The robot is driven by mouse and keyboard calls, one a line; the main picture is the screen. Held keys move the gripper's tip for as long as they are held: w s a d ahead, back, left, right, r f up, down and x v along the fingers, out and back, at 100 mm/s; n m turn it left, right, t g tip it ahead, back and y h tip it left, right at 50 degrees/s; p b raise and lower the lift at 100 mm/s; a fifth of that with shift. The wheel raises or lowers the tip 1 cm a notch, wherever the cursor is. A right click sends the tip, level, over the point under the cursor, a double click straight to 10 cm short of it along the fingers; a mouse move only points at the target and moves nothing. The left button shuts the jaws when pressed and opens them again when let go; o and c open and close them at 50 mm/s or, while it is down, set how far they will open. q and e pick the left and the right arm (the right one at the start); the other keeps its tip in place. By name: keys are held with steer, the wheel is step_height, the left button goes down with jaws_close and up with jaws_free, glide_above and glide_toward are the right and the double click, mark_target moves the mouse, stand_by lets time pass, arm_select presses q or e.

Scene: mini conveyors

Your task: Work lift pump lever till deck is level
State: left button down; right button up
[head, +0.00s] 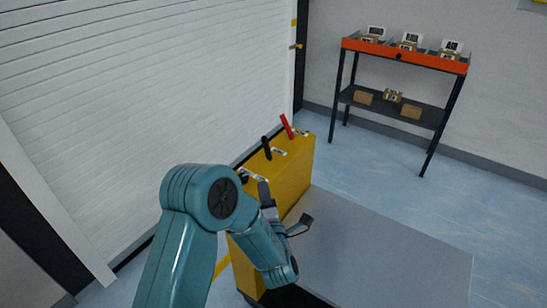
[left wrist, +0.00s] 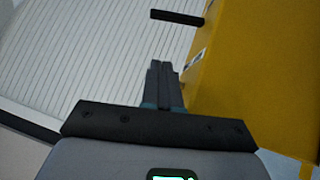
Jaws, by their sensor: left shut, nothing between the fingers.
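A yellow cabinet (head: 291,172) stands beside a flat grey deck (head: 385,245). A red lever (head: 286,126) and a black lever (head: 266,147) stick up from its top, both tilted. A third dark control (head: 243,177) shows partly nearer me. Which one is the pump lever I cannot tell. My left gripper (head: 264,189) is in front of the cabinet, below the black lever. In the left wrist view my left gripper (left wrist: 161,68) is shut and empty, beside the yellow cabinet (left wrist: 245,80). A black handle (left wrist: 176,17) projects from the cabinet beyond the fingertips, apart from them. My right gripper is out of view.
A white roller shutter (head: 130,90) rises behind the cabinet on the left. An orange-topped rack (head: 405,55) with several small boxes stands at the back right. The blue floor (head: 365,155) between rack and deck is clear.

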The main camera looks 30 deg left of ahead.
mark_target(267, 149)
arm_select(q)
steer(key=shift+s+a+r+n, duration=0.15)
steer(key=shift+r+n, duration=0.15)
steer(key=shift+r, duration=0.05)
steer(key=p+x, duration=0.2)
steer(key=x, duration=0.8)
steer(key=shift+a+r, duration=0.15)
steer(key=shift+w+d+r+p, duration=0.1)
steer(key=shift+w+r+p, duration=0.1)
steer(key=shift+w, duration=0.75)
steer(key=shift+w+d+r+p, duration=0.1)
steer(key=shift+w+d+r, duration=0.1)
steer(key=shift+w, duration=0.75)
steer(key=shift+r, duration=0.1)
